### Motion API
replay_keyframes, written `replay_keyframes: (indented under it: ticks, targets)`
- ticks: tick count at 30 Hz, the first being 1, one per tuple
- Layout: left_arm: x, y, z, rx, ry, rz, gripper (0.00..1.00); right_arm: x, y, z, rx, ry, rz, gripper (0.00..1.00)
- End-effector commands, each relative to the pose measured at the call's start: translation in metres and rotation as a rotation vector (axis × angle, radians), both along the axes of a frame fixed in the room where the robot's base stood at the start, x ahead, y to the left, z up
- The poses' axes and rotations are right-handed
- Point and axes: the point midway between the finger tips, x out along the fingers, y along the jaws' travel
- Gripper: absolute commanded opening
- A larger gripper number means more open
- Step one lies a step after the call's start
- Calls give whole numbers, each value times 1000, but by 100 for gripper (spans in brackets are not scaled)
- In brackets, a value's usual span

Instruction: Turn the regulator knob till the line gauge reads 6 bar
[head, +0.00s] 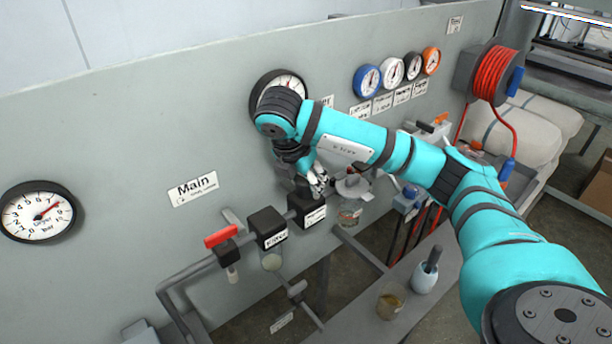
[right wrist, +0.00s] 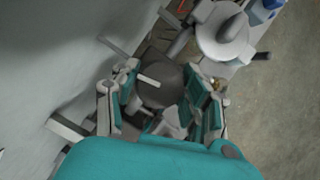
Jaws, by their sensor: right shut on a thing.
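My right gripper (head: 316,181) reaches down to the regulator on the wall pipe. In the right wrist view its fingers (right wrist: 162,90) are shut around the dark round regulator knob (right wrist: 170,74), which has a pale line on top. In the head view my gripper mostly hides the knob. A dark-rimmed gauge (head: 262,86) on the wall above is partly covered by my right arm. Its label is mostly hidden and I cannot read its value. Another bar gauge (head: 39,212) hangs at far left, with a red needle pointing up and right. My left gripper is not in view.
A red-handled valve (head: 222,236) and a black filter block (head: 267,227) sit on the pipe to the left. Small blue, white, black and orange gauges line the wall at right. A jar (head: 390,301) and a mortar (head: 425,279) stand on the bench below.

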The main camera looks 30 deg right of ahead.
Motion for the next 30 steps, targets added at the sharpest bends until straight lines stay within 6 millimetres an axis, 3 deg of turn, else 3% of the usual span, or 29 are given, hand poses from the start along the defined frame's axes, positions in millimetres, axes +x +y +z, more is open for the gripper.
replay_keyframes:
  ticks: [12,13,18,30]
  targets:
    - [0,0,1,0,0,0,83,2,-1,3,-1,-8,-10,13]
    - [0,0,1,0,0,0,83,2,-1,3,0,-9,-10,46]
    - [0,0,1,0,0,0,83,1,0,2,0,-6,-8,68]
    - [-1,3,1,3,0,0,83,1,2,8,0,-7,-6,69]
